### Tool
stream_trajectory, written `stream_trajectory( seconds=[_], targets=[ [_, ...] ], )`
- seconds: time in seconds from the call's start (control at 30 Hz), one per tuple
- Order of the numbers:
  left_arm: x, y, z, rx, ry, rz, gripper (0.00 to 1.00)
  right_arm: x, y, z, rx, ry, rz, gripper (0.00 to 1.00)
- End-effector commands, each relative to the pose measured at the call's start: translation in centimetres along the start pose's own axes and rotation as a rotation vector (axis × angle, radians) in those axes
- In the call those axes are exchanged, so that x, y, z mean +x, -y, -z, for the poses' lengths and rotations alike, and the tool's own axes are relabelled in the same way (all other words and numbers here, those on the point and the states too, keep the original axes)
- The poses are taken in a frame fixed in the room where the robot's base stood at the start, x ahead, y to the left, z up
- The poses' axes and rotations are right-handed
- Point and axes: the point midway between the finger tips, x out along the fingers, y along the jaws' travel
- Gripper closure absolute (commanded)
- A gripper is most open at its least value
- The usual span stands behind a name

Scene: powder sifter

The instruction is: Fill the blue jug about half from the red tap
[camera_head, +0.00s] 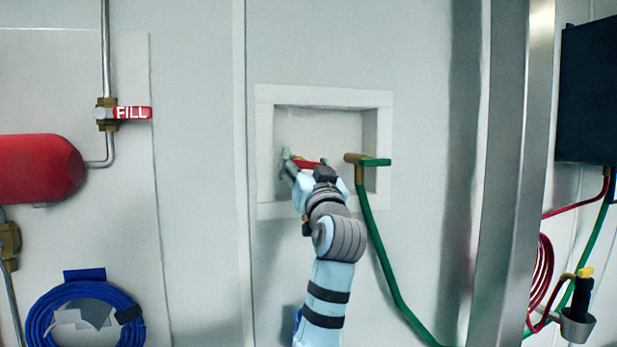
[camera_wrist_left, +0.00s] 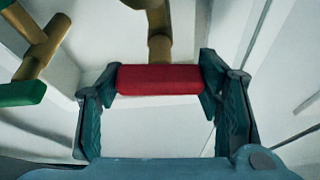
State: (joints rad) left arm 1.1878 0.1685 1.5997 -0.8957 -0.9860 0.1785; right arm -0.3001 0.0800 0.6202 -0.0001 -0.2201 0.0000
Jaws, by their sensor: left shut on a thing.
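The red tap (camera_head: 306,164) is in a white-framed wall recess, mostly hidden by my left gripper (camera_head: 302,168). In the left wrist view its red handle (camera_wrist_left: 158,80) lies across between the two fingers of my left gripper (camera_wrist_left: 158,72), with a brass stem behind it. The gripper is shut on this handle, with a finger at each end. I cannot make out the blue jug; a small blue patch (camera_head: 298,316) shows beside my arm low in the head view, too hidden to identify. My right gripper is not in view.
A green-handled tap (camera_head: 375,162) with a green hose (camera_head: 385,260) sits just right of the red one. A metal post (camera_head: 510,180) stands further right. A red cylinder (camera_head: 40,168), a FILL tag (camera_head: 132,113) and a coiled blue hose (camera_head: 45,310) are left.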

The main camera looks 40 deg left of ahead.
Motion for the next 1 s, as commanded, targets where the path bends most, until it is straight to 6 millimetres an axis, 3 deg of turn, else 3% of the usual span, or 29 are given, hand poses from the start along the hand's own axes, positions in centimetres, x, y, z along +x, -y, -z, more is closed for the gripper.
stream_trajectory(
  seconds=[0.3, 0.83, 0.87, 0.97, 1.0],
  targets=[
    [-0.02, 0.01, -0.06, -0.126, 0.001, 0.053, 0.68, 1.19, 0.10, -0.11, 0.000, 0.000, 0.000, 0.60],
    [0.03, 0.02, -0.02, -0.150, 0.003, 0.063, 0.68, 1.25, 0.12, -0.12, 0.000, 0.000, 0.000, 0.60],
    [0.03, 0.02, -0.02, -0.150, 0.002, 0.063, 0.36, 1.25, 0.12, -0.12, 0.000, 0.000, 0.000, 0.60],
    [0.03, 0.01, -0.01, -0.150, 0.002, 0.063, 0.20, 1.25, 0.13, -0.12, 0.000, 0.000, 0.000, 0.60],
    [0.03, 0.00, -0.01, -0.150, 0.002, 0.062, 0.20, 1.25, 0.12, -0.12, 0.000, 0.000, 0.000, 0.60]
  ],
)
